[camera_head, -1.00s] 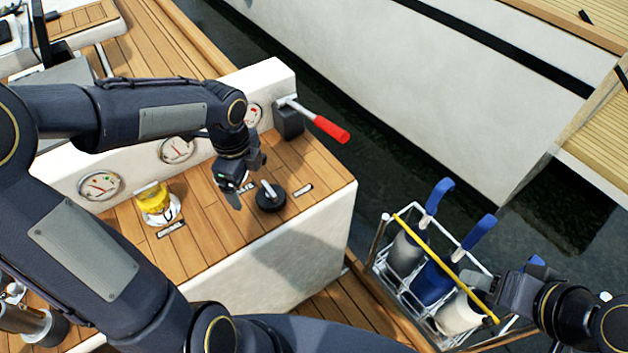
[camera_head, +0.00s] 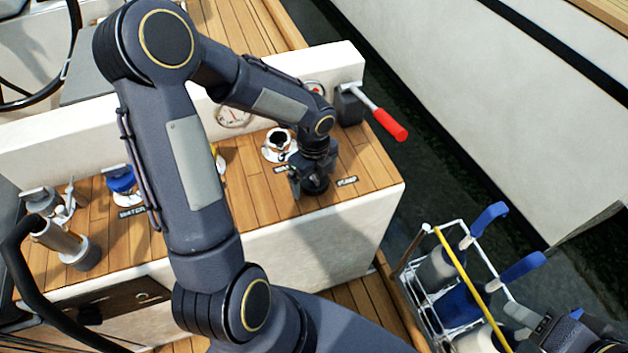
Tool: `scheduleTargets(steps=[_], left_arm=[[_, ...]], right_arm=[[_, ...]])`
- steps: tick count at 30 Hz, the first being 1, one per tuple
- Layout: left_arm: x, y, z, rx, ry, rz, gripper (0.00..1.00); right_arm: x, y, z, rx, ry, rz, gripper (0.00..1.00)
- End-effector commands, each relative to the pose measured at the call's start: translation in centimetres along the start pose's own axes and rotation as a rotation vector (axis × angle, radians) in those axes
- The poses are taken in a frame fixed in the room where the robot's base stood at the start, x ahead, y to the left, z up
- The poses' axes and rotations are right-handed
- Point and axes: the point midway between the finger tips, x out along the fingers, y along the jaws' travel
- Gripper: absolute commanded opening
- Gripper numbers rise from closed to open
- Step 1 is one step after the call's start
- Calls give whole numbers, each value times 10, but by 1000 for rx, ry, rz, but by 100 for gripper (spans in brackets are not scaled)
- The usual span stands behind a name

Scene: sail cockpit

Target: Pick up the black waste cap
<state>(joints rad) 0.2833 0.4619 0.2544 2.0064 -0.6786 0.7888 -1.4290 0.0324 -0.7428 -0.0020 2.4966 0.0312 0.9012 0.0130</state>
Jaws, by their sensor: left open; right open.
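The black waste cap (camera_head: 317,187) is on the teak top of the white console, at its right end near a small PUMP label. It is partly hidden by my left gripper (camera_head: 309,178), which is open right above it, with its fingers low around or beside the cap; I cannot tell whether they touch it. A white round fitting (camera_head: 270,152) with a dark open hole is just behind and left of the cap. My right gripper (camera_head: 530,324) is open at the lower right, by the wire caddy.
A red-handled lever (camera_head: 388,124) sticks out at the console's right end. A blue cap (camera_head: 121,180) and winch-like metal parts (camera_head: 62,240) stand at the left. A wire caddy (camera_head: 408,268) holds bottles with blue tops. My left arm hides part of the console.

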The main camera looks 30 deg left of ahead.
Motion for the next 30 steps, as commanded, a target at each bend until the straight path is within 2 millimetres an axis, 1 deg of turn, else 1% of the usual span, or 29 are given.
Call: scheduleTargets(steps=[4,15,16,25,28,30], left_arm=[[0,0,0,-1,0,0,90],[-1,0,0,-1,0,0,42],[-1,0,0,-1,0,0,39],[-4,0,0,-1,-1,-1,39],[-10,-1,1,-2,-2,-2,39],[-18,-1,1,-1,-3,-3,39]], right_arm=[[0,0,0,0,0,0,48],[0,0,0,0,0,0,48],[0,0,0,0,0,0,48],[-1,0,0,0,0,0,48],[-2,-1,-1,0,0,0,48],[-4,-2,-2,0,0,0,48]])
